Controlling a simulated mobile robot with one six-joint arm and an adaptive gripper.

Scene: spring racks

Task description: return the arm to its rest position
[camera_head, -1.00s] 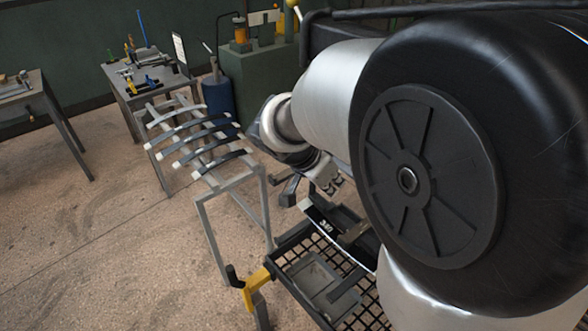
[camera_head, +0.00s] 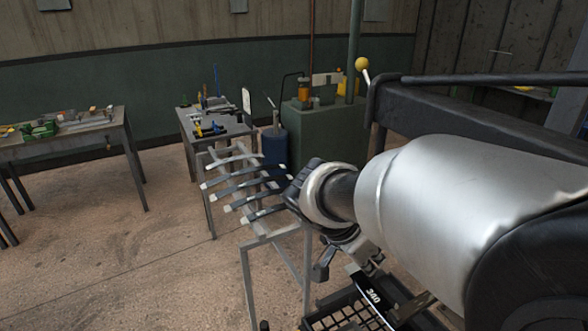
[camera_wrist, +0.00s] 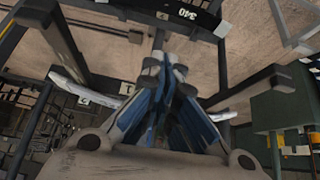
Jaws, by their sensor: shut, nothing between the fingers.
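My arm (camera_head: 440,190) reaches from the right of the head view toward the middle, its wrist beside the right end of the spring rack. My gripper (camera_wrist: 166,68) shows in the wrist view with its fingertips together and nothing between them. In the head view the gripper is small and partly hidden below the wrist.
A metal rack (camera_head: 248,262) holds several dark leaf springs (camera_head: 238,187) left of my wrist. A black mesh basket (camera_head: 322,318) and a black part marked 340 (camera_head: 368,290) lie below. Workbenches (camera_head: 136,160) and a green cabinet (camera_head: 335,135) stand behind. Floor at left is clear.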

